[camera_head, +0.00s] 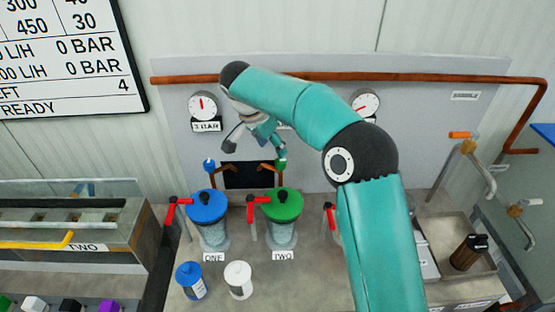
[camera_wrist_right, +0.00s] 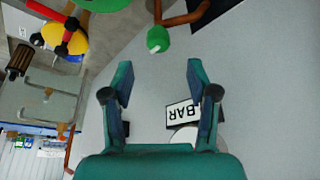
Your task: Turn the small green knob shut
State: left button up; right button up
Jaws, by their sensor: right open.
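The small green knob (camera_head: 281,164) sits on a copper pipe at the dark panel, above the green-lidded pump marked TWO. In the right wrist view the green knob (camera_wrist_right: 158,39) shows beyond the fingertips, in line with the gap between them. My right gripper (camera_head: 273,139) is just above the knob in the head view. Its fingers (camera_wrist_right: 160,72) are spread in the wrist view, with nothing between their tips. Whether a fingertip touches the knob I cannot tell from the head view. My left gripper is in neither view.
A small blue knob (camera_head: 209,164) is left of the green one. Below stand the blue-lidded pump (camera_head: 208,207) and the green-lidded pump (camera_head: 282,206), with red-handled levers beside them. A gauge (camera_head: 203,105) hangs on the back panel. My right arm hides part of the bench.

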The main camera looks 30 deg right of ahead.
aim_at(280, 160)
jog(key=p+x, duration=0.1)
jog(key=x, duration=0.6)
jog(key=shift+d+f, duration=0.2)
jog(key=shift+d, duration=0.05)
jog(key=shift+c, duration=0.4)
grip_shut()
